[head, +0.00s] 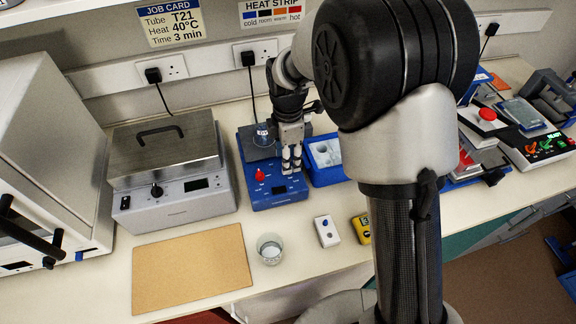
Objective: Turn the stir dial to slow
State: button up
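A blue stirrer-like unit (278,202) stands on the bench near the middle of the head view, with a dark plate at its back. A small red knob (260,175) sticks up at the left of its sloped front; I cannot read its setting. A dark label or display is on the front, too small to read. My gripper (291,170) points down over the right part of this unit, to the right of the red knob and apart from it. Its two fingers are close together; I cannot tell whether they are shut. Whatever lies behind the fingers is hidden.
A clear vessel (262,136) is at the unit's back. A lidded grey bath (170,190) stands left, a blue box (325,172) close on the right. A glass beaker (270,248), white switch box (327,231), yellow timer (361,229) and brown board (190,268) lie in front.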

jog(key=shift+f+b, duration=0.3)
jog(key=shift+f, duration=1.35)
jog(key=shift+c, duration=0.6)
grip_shut()
